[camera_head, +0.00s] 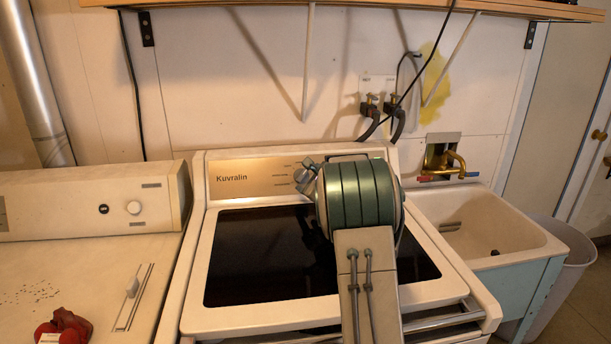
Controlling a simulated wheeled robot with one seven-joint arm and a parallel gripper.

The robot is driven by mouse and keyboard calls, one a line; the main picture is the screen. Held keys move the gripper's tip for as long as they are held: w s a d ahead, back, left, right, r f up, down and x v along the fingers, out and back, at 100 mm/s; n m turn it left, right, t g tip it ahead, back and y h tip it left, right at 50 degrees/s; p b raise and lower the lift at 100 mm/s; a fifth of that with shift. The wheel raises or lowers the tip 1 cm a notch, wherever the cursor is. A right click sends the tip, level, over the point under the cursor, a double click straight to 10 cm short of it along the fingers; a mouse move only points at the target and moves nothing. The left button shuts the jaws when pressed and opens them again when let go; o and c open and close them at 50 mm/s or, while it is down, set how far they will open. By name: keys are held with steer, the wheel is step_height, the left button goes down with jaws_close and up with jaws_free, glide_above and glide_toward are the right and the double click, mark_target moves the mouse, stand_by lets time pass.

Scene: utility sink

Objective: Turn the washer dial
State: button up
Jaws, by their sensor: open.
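The washer (200,250) stands in the middle, with a dark glass lid (262,258) and a tan control panel (240,178) marked "Kuvralin". Small printed labels show on the panel's right half. My arm's green joint covers the panel beyond them. A small part of my gripper (306,178) shows at the left edge of that joint, in front of the panel near the labels. The jaws are open; the rest of the gripper is hidden. I cannot make out the washer dial clearly, nor whether the gripper touches it.
A white machine (80,250) with a round knob (133,207) stands at left, with a red object (63,328) on top. A utility sink (500,250) with a brass faucet (452,160) is at right, beside a grey bin (575,262). A shelf (400,6) hangs above.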

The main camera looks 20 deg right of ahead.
mark_target(302, 176)
steer(key=shift+x, duration=1.25)
steer(key=c, duration=1)
